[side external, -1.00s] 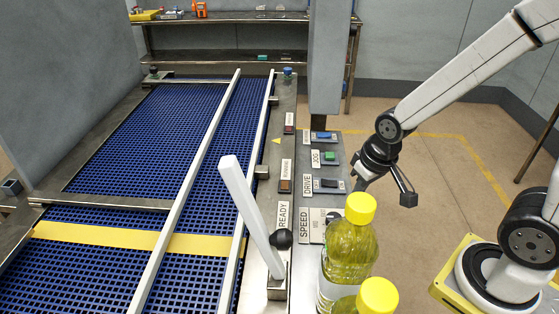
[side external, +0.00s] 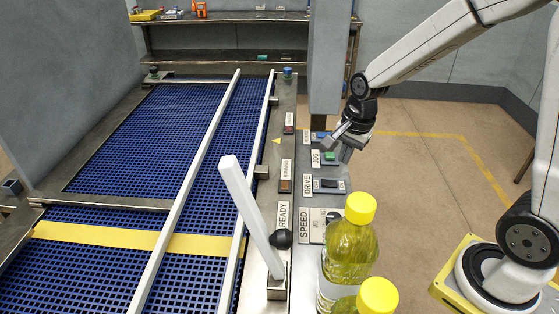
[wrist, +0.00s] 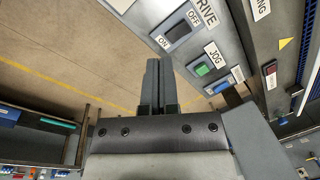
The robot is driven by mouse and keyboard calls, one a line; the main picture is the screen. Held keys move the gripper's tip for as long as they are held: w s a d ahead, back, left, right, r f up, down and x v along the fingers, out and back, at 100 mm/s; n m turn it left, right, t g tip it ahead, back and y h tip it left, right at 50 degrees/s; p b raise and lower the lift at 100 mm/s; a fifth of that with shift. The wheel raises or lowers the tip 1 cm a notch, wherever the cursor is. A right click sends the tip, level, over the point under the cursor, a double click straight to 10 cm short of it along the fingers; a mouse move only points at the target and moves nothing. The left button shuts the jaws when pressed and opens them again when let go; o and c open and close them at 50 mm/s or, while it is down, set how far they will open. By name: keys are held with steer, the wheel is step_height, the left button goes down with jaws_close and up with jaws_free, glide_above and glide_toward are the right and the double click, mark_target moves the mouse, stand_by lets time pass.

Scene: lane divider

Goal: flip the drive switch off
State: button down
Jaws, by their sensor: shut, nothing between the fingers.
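The drive switch (side external: 328,184) is a dark rocker on the grey panel beside the DRIVE label (side external: 307,184). It also shows in the wrist view (wrist: 179,32), between an ON label (wrist: 164,41) and an OFF label (wrist: 194,18). I cannot tell which way the rocker is tipped. My gripper (side external: 329,145) is shut and empty. In the side view it is above and beyond the switch, near the green JOG button (side external: 330,156). In the wrist view its fingertips (wrist: 160,63) appear just below the switch and apart from it.
A blue button (side external: 322,135) sits beyond JOG. A speed knob (side external: 333,216) is nearer the camera. Yellow-capped bottles (side external: 348,245) and a white lever (side external: 247,205) stand in front. The blue conveyor (side external: 150,140) lies left; open floor (side external: 430,170) is right.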

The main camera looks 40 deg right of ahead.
mark_target(331, 183)
steer(key=w+d+r+m, duration=0.2)
steer(key=w+d+m, duration=0.2)
steer(key=m, duration=0.7)
steer(key=shift+w+m+g+y, duration=0.3)
steer(key=shift+w, duration=0.3)
steer(key=shift+f, duration=0.1)
steer(key=f, duration=0.9)
steer(key=w+a+f, duration=0.1)
steer(key=f, duration=0.3)
steer(key=shift+w+a+f, duration=0.1)
steer(key=shift+f, duration=0.25)
steer(key=shift+f, duration=0.2)
steer(key=shift+s+d+r, duration=0.2)
steer(key=shift+s+d, duration=0.3)
steer(key=shift+r, duration=0.15)
stand_by(0.4)
